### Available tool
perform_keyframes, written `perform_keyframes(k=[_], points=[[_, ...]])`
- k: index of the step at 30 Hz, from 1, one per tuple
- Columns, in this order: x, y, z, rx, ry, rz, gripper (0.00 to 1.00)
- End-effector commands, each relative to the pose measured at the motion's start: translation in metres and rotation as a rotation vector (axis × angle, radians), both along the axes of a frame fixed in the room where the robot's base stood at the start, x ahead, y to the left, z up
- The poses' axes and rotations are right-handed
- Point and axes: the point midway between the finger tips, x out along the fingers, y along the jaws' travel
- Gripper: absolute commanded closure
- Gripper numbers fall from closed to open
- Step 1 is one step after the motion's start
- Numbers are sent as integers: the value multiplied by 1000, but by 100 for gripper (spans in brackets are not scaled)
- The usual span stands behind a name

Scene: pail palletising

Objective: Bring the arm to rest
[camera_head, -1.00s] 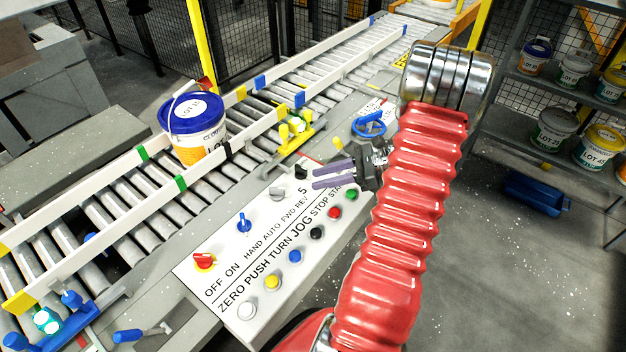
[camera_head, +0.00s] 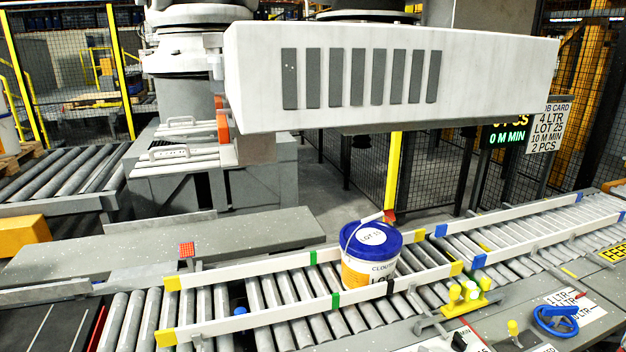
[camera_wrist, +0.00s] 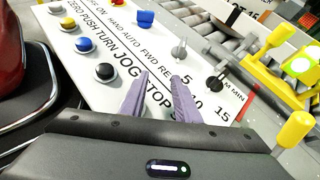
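My gripper (camera_wrist: 159,76) shows in the wrist view, with two pale purple fingers apart and nothing between them. It is over the white control panel (camera_wrist: 112,38), whose printed words and knobs show beyond the fingers. I cannot tell whether the fingertips touch the panel. Neither my gripper nor my arm is in the head view now. A pail (camera_head: 368,272) with a blue lid and a white and yellow body stands upright on the roller conveyor (camera_head: 295,318), between its white side rails.
A yellow fixture with a lit lamp (camera_wrist: 299,65) and a yellow knob (camera_wrist: 296,128) stand at the right of the wrist view. In the head view, a blue handwheel (camera_head: 556,320) is at lower right. A large white slotted machine part (camera_head: 390,75) hangs above the conveyor.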

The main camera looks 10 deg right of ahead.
Motion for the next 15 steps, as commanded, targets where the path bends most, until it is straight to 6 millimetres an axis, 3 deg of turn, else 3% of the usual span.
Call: perform_keyframes(k=[4,15], points=[[-20,15,-3,-106,24,108,71],[-39,61,19,-375,33,434,71]])
